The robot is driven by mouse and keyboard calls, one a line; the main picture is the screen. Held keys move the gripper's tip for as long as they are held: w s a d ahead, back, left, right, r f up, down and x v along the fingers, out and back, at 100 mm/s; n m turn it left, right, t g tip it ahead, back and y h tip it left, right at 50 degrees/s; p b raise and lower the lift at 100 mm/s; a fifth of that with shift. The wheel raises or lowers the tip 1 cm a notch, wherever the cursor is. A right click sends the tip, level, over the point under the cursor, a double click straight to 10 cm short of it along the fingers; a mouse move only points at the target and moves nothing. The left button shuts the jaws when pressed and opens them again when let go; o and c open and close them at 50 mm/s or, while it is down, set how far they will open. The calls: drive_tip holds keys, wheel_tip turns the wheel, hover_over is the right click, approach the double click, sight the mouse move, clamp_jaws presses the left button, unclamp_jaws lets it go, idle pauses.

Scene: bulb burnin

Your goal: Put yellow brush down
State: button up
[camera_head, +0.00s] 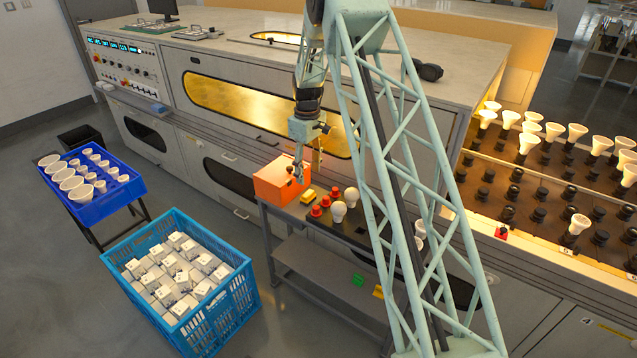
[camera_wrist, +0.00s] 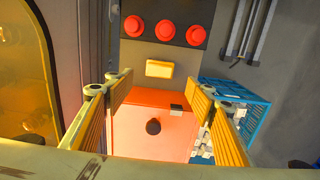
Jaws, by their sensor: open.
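The yellow brush (camera_head: 309,196) shows as a small yellow block lying on the dark bench top, between an orange box (camera_head: 279,181) and several red round pieces (camera_head: 325,201). In the wrist view the brush (camera_wrist: 159,69) lies flat just past the edge of the orange box (camera_wrist: 150,135), apart from the fingers. My gripper (camera_head: 298,172) is low over the orange box. In the wrist view my gripper (camera_wrist: 158,85) has its fingers spread wide, with nothing held between them.
White bulbs (camera_head: 338,211) stand beside the red pieces. A blue crate of white boxes (camera_head: 250,272) stands on the floor to the left, with a blue tray of reflectors (camera_head: 83,207) behind it. The large machine (camera_head: 216,143) rises close behind the bench.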

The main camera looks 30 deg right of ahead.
drive_tip(key=s+a+r+m+t, duration=0.1)
drive_tip(key=s+a+r, duration=0.3)
drive_tip(key=r, duration=0.6)
drive_tip(key=s+a+r, duration=0.4)
drive_tip(key=r, duration=0.6)
drive_tip(key=s+a+r+m, duration=0.1)
drive_tip(key=s+a+r, duration=0.3)
drive_tip(key=s+r, duration=0.3)
drive_tip(key=s+a+r, duration=0.4)
drive_tip(key=s+r, duration=0.4)
drive_tip(key=s+a+r+m+t, duration=0.1)
drive_tip(key=s+a+r, duration=0.2)
drive_tip(key=s, duration=0.6)
drive_tip(key=s+a+r+t, duration=0.1)
drive_tip(key=s+a+r, duration=0.1)
drive_tip(key=s, duration=0.7)
drive_tip(key=s+a+r+m, duration=0.1)
drive_tip(key=s+a+r, duration=0.2)
drive_tip(key=s, duration=0.6)
drive_tip(key=s+a+f+m, duration=0.1)
drive_tip(key=s+f, duration=0.2)
drive_tip(key=s, duration=0.9)
drive_tip(key=shift+a+t, duration=0.35)
drive_tip(key=shift+t, duration=0.05)
drive_tip(key=shift+f, duration=0.1)
drive_tip(key=shift+w, duration=0.1)
